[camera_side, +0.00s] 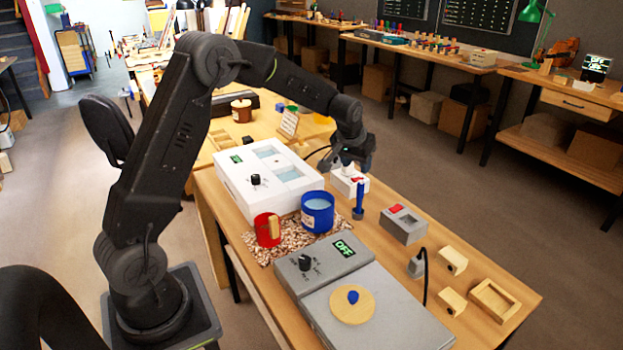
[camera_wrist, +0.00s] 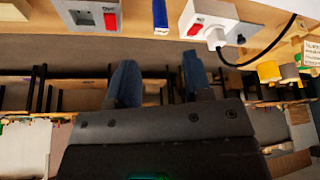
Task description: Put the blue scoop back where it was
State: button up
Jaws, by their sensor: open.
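The blue scoop (camera_side: 359,198) stands upright on the wooden bench, right of the blue pot (camera_side: 317,212), with its wider end down. In the wrist view, part of the blue scoop (camera_wrist: 160,14) shows at the top edge, and the rest is cut off. My gripper (camera_side: 352,163) is above the white switch box (camera_side: 349,183), higher than and behind the scoop in the side view. In the wrist view my gripper (camera_wrist: 160,76) has its two dark fingers apart, with nothing between them; the scoop lies beyond the tips.
A red pot (camera_side: 267,230) stands beside the blue pot on a speckled mat (camera_side: 285,247). A white unit (camera_side: 262,178), a grey switch box (camera_side: 403,224) and a grey OFF unit (camera_side: 325,262) surround them. A plug with a black cable (camera_wrist: 216,40) sits by the white box.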

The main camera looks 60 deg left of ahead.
jog(key=s+d+r+m+t, duration=0.1)
jog(key=s+d+r, duration=0.45)
jog(key=s, duration=0.25)
jog(key=s+d+r+m, duration=0.1)
jog(key=s+d+r, duration=0.4)
jog(key=s+r, duration=0.25)
jog(key=s+d+m+h, duration=0.1)
jog(key=s+d, duration=0.1)
jog(key=s, duration=0.6)
jog(key=s+d+m, duration=0.1)
jog(key=s+d, duration=0.2)
jog(key=s, duration=0.6)
jog(key=shift+s+d+f+h, duration=0.15)
jog(key=shift+d+f+h, duration=0.2)
jog(key=shift+f+h, duration=0.1)
